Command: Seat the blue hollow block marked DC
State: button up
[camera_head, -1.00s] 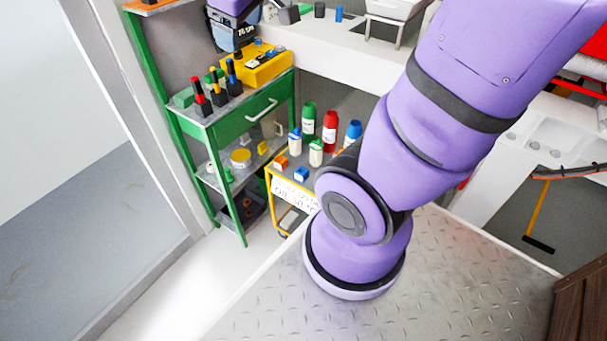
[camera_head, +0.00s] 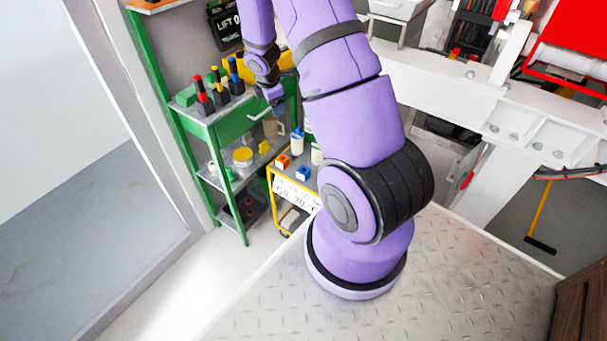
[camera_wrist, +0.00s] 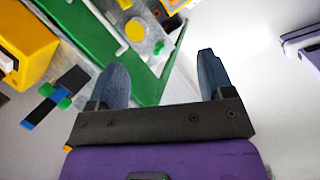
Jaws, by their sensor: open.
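A small blue block (camera_head: 303,173) sits on the top of the yellow-framed cart, beside an orange block (camera_head: 283,161). Its marking is too small to read, so I cannot tell if it is the DC block. My gripper (camera_wrist: 160,60) is open in the wrist view, its two dark fingers wide apart with nothing between them. It points down past the green shelf rack. In the head view my wrist hangs by the rack's upper shelf, left of and above the blue block. The blue block cannot be made out in the wrist view. No seat for it can be identified.
Cream bottles (camera_head: 297,142) stand behind the blue block. Open floor (camera_head: 215,275) lies to the left.

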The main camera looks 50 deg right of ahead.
jog(key=s+d+f+n, duration=0.1)
jog(key=d+f+n, duration=0.1)
jog(key=f, duration=0.4)
jog(key=s+d+f+n, duration=0.1)
jog(key=s+f, duration=0.1)
jog(key=f, duration=0.4)
jog(key=n+g+y, duration=0.1)
jog(key=n, duration=0.2)
send_near(304, 170)
notch_tip(304, 170, down, 3)
jog(key=shift+s+d+f+g, duration=0.1)
jog(key=shift+g, duration=0.2)
jog(key=shift+d+f, duration=0.2)
jog(key=shift+f, duration=1.3)
jog(key=shift+d+f, duration=0.15)
jog(key=shift+f, duration=1.3)
jog(key=c, duration=1.1)
jog(key=shift+r, duration=0.2)
